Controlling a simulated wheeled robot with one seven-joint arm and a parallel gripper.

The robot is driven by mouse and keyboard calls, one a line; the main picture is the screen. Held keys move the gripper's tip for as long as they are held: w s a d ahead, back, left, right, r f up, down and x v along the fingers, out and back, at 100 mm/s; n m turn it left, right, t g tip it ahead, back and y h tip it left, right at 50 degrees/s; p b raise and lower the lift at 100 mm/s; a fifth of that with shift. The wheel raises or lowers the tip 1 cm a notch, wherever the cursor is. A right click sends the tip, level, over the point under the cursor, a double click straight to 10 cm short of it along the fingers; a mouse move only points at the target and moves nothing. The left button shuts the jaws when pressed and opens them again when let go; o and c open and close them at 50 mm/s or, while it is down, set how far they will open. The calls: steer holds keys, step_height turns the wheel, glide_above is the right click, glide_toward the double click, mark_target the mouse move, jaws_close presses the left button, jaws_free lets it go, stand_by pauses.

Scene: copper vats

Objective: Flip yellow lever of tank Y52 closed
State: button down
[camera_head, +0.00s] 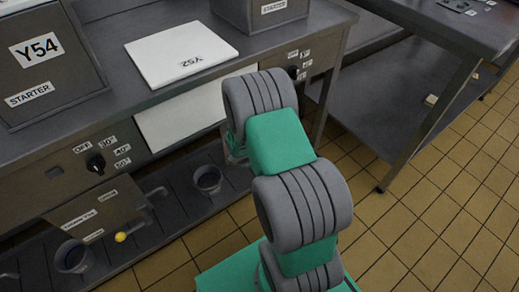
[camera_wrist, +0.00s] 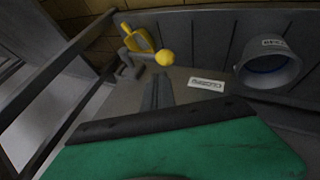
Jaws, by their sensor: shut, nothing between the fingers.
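In the wrist view a lever with a yellow round knob (camera_wrist: 165,58) and a yellow, scoop-like part (camera_wrist: 137,38) sits on a grey fitting. A white label (camera_wrist: 206,84), which seems to read CLOSED, is to the right of the knob on a grey panel. My gripper (camera_wrist: 158,88) is shut and empty, its fingers pointing at the panel just below the knob; I cannot tell whether they touch. In the head view my arm hides the gripper and this lever. The white Y52 plate (camera_head: 180,52) lies on the counter, behind my arm.
Another yellow knob (camera_head: 121,237) shows under the counter below the Y54 tank (camera_head: 45,60). Grey cups (camera_head: 208,180) stand on the low shelf, and one cup (camera_wrist: 270,65) is right of the lever. Tiled floor (camera_head: 440,210) is clear at the right.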

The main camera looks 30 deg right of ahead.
steer(key=s+a+r+p, duration=0.2)
steer(key=s+a+r, duration=0.1)
steer(key=a+r, duration=0.1)
steer(key=shift+s+a+r, duration=0.2)
steer(key=shift+s+a, duration=0.1)
steer(key=shift+a, duration=0.2)
steer(key=s+a+r+m+g+y+p, duration=0.1)
steer(key=a+r+p, duration=0.2)
steer(key=r+p, duration=0.8)
steer(key=a+r+m+y+p, duration=0.1)
steer(key=a+r+p, duration=0.3)
steer(key=r, duration=1.4)
steer(key=s+a+r+y+p, duration=0.1)
steer(key=s+r+p, duration=0.3)
steer(key=r, duration=0.4)
steer(key=s+a+r+g+y+p, duration=0.1)
steer(key=s+a+r+p, duration=0.3)
steer(key=r, duration=0.5)
steer(key=s+a+r+y+p, duration=0.1)
steer(key=s+r+p, duration=0.3)
steer(key=r, duration=0.5)
steer(key=shift+s+a+p, duration=0.2)
steer(key=shift+a+p, duration=0.7)
steer(key=shift+p, duration=0.2)
